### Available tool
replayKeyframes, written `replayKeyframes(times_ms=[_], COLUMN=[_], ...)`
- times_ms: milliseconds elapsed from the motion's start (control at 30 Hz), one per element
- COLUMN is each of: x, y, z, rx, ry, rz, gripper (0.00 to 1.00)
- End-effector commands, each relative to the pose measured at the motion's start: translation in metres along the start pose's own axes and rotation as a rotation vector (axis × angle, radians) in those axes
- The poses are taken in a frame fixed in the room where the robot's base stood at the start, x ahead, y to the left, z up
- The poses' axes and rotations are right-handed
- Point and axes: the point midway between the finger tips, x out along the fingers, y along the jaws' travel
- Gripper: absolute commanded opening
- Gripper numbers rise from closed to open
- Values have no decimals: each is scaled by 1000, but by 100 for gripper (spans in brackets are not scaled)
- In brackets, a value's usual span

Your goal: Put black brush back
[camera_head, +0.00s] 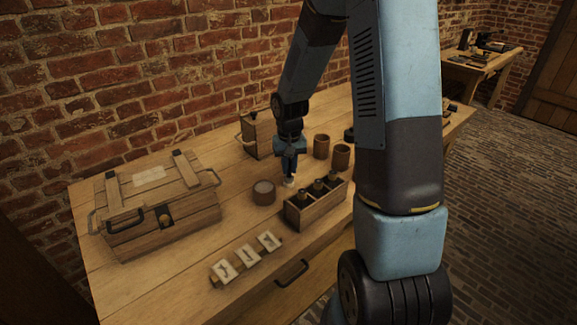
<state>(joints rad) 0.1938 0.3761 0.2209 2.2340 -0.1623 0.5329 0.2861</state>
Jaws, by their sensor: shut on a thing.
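My gripper (289,167) points straight down over the middle of the workbench (160,281). It is shut on a thin dark thing with a pale lower end (289,182), which looks like the black brush, held about upright. The brush is small and mostly hidden by the fingers. I cannot tell whether its tip touches the bench. It is just behind a wooden rack (313,211) holding several dark pieces with brass-coloured tops, and right of a round brown pot (264,192) with a pale top.
Two brown cups (321,146) (341,157) stand behind the rack. A large wooden chest (155,208) fills the left side, and a wooden box (257,135) stands at the wall. A holder with three white plates (246,257) lies in front. My arm hides the bench's right part.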

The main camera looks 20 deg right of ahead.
Motion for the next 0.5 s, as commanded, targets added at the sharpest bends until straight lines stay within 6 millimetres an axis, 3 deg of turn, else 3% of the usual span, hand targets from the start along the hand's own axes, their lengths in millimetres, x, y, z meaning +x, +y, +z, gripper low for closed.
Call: replayKeyframes(times_ms=[267, 500], x=[0, 0], y=[0, 0], z=[0, 0], rx=[0, 1], ry=[0, 0], rz=[0, 0], gripper=[42, 43])
